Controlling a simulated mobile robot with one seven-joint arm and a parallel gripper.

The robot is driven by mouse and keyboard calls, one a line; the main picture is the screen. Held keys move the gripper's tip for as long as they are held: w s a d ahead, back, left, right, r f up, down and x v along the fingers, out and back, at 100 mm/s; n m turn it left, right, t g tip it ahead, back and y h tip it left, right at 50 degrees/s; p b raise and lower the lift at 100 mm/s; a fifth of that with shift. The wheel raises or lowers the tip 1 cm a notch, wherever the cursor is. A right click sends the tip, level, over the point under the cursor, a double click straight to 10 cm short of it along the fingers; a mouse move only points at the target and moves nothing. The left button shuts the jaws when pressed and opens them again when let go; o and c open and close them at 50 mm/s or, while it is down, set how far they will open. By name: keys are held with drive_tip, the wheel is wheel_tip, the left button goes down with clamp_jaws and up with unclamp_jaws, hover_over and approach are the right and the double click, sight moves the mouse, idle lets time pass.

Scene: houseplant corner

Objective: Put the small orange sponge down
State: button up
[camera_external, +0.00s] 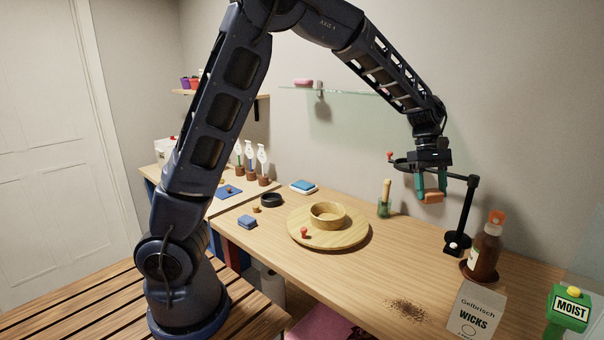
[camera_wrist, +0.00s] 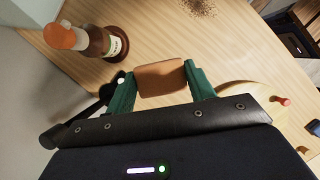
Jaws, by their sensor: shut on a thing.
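The small orange sponge (camera_external: 433,197) is held between the green fingers of my gripper (camera_external: 431,186), above the back right part of the wooden table (camera_external: 300,264). In the wrist view the sponge (camera_wrist: 161,79) sits between the two green fingertips of my gripper (camera_wrist: 160,84), with a finger against each end. The sponge is clear of the tabletop. My gripper is shut on it.
A black stand (camera_external: 462,215) with a ring arm rises close beside my gripper. A round wooden board (camera_external: 345,240) holds a wooden ring. Brown crumbs (camera_external: 407,309) lie near the front.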

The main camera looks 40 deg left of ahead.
drive_tip(key=s+d+r+m+y, duration=0.3)
drive_tip(key=s+d+m, duration=0.2)
drive_tip(key=d+m, duration=0.2)
drive_tip(key=s+d+r+m+y, duration=0.3)
drive_tip(key=s+d+m, duration=0.2)
drive_tip(key=m, duration=0.6)
drive_tip(key=shift+s+d+m+g, duration=0.2)
drive_tip(key=shift+d+m+g, duration=0.1)
drive_tip(key=shift+d, duration=0.55)
